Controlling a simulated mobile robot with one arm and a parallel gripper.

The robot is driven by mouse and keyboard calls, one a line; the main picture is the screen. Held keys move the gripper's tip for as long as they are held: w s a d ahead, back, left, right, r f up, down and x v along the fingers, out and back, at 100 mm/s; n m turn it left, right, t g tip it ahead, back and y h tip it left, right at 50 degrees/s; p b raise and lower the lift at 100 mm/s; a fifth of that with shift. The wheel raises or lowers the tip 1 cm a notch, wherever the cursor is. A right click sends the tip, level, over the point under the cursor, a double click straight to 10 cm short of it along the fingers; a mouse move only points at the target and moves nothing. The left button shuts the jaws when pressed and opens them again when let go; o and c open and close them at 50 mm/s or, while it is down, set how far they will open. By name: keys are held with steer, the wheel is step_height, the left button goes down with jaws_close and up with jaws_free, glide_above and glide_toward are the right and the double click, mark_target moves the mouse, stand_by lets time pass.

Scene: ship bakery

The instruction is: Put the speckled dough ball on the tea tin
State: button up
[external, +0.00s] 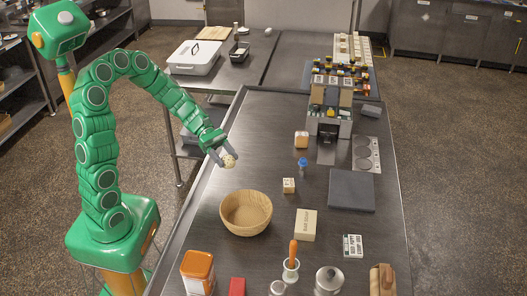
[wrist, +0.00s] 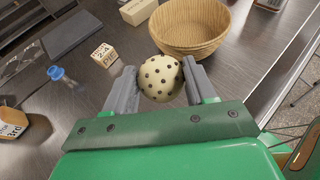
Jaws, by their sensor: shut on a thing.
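The speckled dough ball (external: 229,161), cream with dark spots, is between the fingers of my gripper (external: 222,156). In the wrist view the ball (wrist: 160,79) sits between the two grey fingertips, and the gripper is shut on it. My gripper holds it above the left edge of the counter, behind the wicker bowl. An orange tin with a pale label (external: 198,270) stands at the counter's front left, well away from my gripper. It looks like the tea tin, but I cannot read its label.
The wicker bowl (external: 246,212) stands between my gripper and the orange tin. A red block (external: 237,287), a cup with an orange-handled tool (external: 291,268) and a soap box (external: 306,225) stand nearby. A small lettered block (external: 289,186) and blue-topped bottle (external: 302,166) are to the right.

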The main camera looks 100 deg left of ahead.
steer(key=w+d+r+m+g+h, duration=0.25)
steer(key=w+d, duration=0.25)
steer(key=d, duration=0.5)
step_height(320, 180, up, 7)
steer(key=m+g+h, duration=0.3)
steer(key=m+g, duration=0.5)
glide_above(198, 259)
steer(key=shift+y, duration=0.25)
steer(key=shift+f, duration=3.9)
steer(key=shift+f, duration=0.15)
steer(key=o, duration=1)
steer(key=shift+o, duration=0.2)
